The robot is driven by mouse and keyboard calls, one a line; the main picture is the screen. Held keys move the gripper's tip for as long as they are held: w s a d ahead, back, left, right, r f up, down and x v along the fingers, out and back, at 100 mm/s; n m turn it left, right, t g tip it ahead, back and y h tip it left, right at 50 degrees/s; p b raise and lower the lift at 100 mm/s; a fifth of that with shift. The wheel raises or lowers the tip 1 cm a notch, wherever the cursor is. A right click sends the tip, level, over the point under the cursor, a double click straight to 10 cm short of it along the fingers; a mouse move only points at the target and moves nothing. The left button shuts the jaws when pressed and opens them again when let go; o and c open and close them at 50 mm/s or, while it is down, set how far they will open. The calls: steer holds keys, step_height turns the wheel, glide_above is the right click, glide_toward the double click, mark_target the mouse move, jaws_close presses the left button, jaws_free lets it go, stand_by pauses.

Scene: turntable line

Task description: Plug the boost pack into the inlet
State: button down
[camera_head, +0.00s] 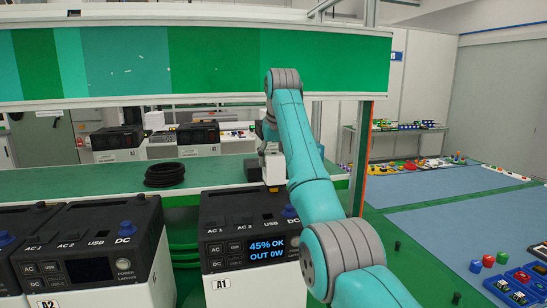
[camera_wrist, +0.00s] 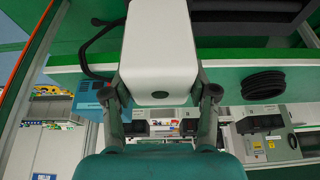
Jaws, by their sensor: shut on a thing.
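My gripper (camera_head: 268,150) is at the far end of my arm, above the back right of power station A1 (camera_head: 255,240). In the wrist view my gripper (camera_wrist: 162,92) is shut on a white box with rounded edges (camera_wrist: 160,45), which seems to be the boost pack. Its lower part shows pale under my gripper in the head view (camera_head: 273,170). A1's screen reads "45% OK OUT 0W", and a blue knob (camera_head: 289,212) sits by its DC mark. I cannot make out the inlet, nor whether the pack touches A1.
Power station A2 (camera_head: 90,255) stands left of A1 with a dark screen. A black cable coil (camera_head: 165,174) lies on the green bench (camera_head: 80,182) behind. A black cable (camera_wrist: 88,45) curves beside the pack in the wrist view. A post stands right of my arm.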

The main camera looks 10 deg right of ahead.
steer(key=shift+f, duration=0.45)
stand_by(0.3)
steer(key=shift+c, duration=1.2)
jaws_free()
steer(key=shift+f, duration=0.1)
